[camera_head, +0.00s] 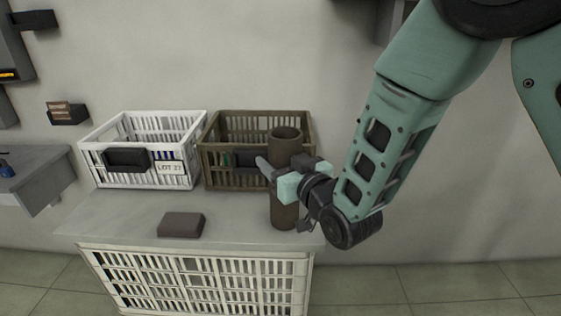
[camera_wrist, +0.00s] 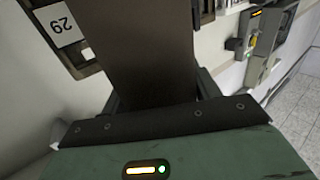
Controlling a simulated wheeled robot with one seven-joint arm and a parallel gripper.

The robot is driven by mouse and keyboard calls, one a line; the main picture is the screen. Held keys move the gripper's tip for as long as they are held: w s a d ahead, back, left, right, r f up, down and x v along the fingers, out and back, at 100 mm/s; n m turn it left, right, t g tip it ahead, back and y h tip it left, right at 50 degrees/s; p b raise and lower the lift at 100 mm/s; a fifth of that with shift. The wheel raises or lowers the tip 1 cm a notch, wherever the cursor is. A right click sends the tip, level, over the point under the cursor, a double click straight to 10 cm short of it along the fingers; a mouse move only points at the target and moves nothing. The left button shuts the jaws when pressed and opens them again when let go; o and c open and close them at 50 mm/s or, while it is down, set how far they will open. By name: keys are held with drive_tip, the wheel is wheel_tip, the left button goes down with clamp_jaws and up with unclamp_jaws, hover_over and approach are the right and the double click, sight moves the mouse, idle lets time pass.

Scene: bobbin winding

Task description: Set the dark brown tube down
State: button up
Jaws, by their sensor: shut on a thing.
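The dark brown tube (camera_head: 285,210) is upright near the right end of the grey tabletop (camera_head: 130,208), in front of the brown crate (camera_head: 225,180). I cannot tell whether its lower end touches the tabletop. My gripper (camera_head: 284,172) reaches in from the right and is shut around the tube at about mid-height. In the wrist view the tube (camera_wrist: 150,50) fills the space between the fingers of my gripper (camera_wrist: 158,95); its far end is out of view. The tube's open top shows in the head view.
A white crate (camera_head: 98,165) labelled LOT 27 stands left of the brown crate. A flat brown block (camera_head: 181,224) lies on the tabletop left of the tube. The tabletop between block and tube looks clear. A grey ledge (camera_head: 40,172) is at far left.

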drive_tip(key=shift+f, duration=0.15)
drive_tip(key=o, duration=1)
drive_tip(key=shift+r, duration=0.3)
drive_tip(key=p+v, duration=1.2)
drive_tip(key=p, duration=0.1)
drive_tip(key=shift+f, duration=0.15)
